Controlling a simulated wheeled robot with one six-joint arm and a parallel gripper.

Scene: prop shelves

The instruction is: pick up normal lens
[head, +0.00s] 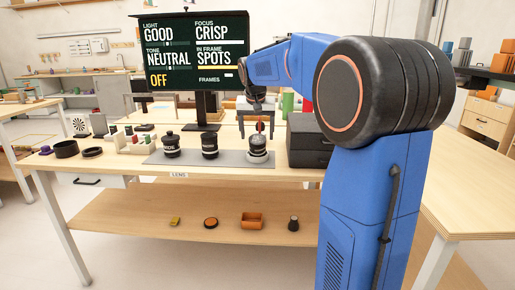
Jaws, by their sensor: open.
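Three dark lenses stand upright in a row on a grey mat (191,159) on the bench. The left lens (170,147) and the middle lens (209,146) are black with white lettering bands. The right lens (258,149) has a paler lower part. The lettering is too small to read, so I cannot tell which is the normal lens. My gripper (258,107) hangs at the end of the blue arm, above the right lens and apart from it. It is open, and I see nothing held in it. The fingertips are small and dark against the background.
A screen (197,50) stands behind the lenses. A dark case (308,140) is close to their right, partly behind my arm. Black rings (67,149) and a small rack (137,143) are on the left. Small items, including an orange tray (252,220), lie on the lower shelf.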

